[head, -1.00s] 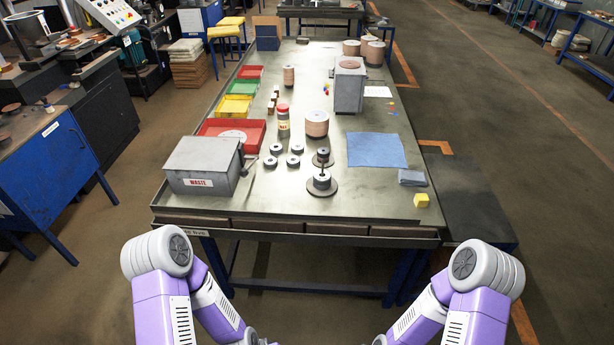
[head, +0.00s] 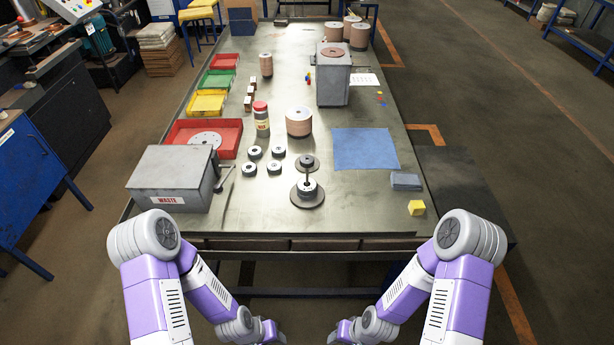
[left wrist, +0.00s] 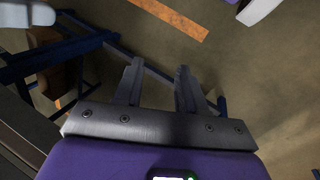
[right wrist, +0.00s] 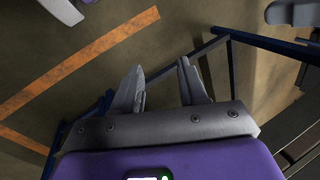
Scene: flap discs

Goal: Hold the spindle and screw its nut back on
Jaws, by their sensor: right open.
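The spindle (head: 307,177) is a thin dark upright rod near the front middle of the bench, in the head view. A pale, dark-centred round piece (head: 307,190) sits around its foot on a wide dark disc. Just behind it a smaller dark disc (head: 296,162) carries a small dark round piece; I cannot tell whether that is the nut or whether it touches the rod's top. My left gripper (left wrist: 159,66) is open and empty in the left wrist view, above the floor. My right gripper (right wrist: 161,64) is open and empty in the right wrist view. Both are off the bench's front edge.
Several black-and-white rings (head: 273,168) lie left of the spindle. A grey WASTE box (head: 172,172) with a side lever stands at front left.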

